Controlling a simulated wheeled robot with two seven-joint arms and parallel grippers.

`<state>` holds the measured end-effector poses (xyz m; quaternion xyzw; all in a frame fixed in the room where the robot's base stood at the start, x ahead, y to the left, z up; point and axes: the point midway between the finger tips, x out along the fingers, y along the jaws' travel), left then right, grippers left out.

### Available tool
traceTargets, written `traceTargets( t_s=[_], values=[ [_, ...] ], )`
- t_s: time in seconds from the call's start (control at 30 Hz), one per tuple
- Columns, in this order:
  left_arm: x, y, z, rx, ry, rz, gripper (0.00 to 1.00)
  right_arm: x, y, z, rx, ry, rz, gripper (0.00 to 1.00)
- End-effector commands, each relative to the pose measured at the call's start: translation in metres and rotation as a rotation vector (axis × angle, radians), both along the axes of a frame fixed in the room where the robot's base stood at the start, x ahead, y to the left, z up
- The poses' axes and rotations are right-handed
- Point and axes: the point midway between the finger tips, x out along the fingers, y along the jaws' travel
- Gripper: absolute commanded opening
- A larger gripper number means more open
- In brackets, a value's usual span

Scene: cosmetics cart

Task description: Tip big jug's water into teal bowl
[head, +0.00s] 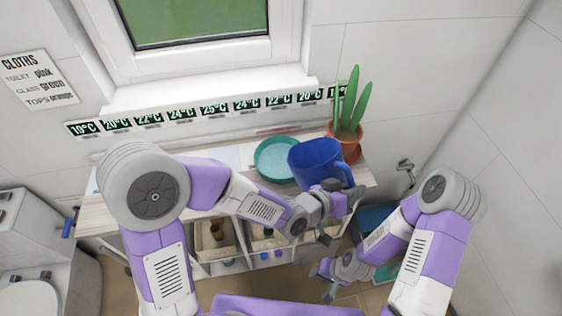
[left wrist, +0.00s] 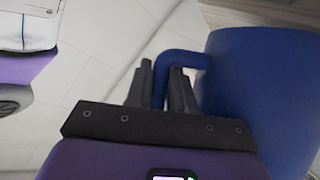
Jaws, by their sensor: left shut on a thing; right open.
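The big blue jug (head: 315,162) is just right of the teal bowl (head: 276,160), overlapping the bowl's right rim in the head view. The bowl sits on the cart top, and its inside looks pale teal and speckled. My left gripper (head: 341,196) is shut on the jug's handle. In the left wrist view, the gripper's dark fingers (left wrist: 160,88) stand either side of the blue handle, with the jug body (left wrist: 262,100) to the right. I cannot see water in the jug or tell its exact tilt. My right gripper (head: 326,276) is open and empty, low in front of the cart.
A potted plant (head: 347,136) in a terracotta pot stands close behind the jug at right. The wooden cart top (head: 215,166) is partly clear left of the bowl. Bins (head: 215,240) with small items sit below. A tiled wall and window are behind. A toilet (head: 30,270) stands at left.

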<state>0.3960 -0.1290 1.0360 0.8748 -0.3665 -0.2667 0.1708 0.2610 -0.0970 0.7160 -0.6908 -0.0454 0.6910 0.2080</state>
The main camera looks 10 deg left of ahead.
Motion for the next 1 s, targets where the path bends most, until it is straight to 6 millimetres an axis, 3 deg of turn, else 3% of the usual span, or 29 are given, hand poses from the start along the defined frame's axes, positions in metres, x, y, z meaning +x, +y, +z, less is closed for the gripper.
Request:
traceTargets(
  t_s=[0.1,0.43,0.7,1.0],
  values=[
    [-0.005,-0.007,-0.013,0.036,-0.038,-0.006,0.00,0.000,0.000,-0.018,0.000,0.000,0.000,0.43],
    [-0.016,-0.021,-0.043,0.199,-0.175,-0.007,0.00,0.000,0.000,-0.049,0.000,0.000,0.000,0.43],
    [-0.020,-0.027,-0.069,0.335,-0.291,-0.005,0.00,0.000,0.000,-0.063,0.000,0.000,0.000,0.43],
    [-0.020,-0.028,-0.080,0.397,-0.344,-0.003,0.00,0.000,0.000,-0.068,0.000,0.000,0.000,0.43]
  ],
)
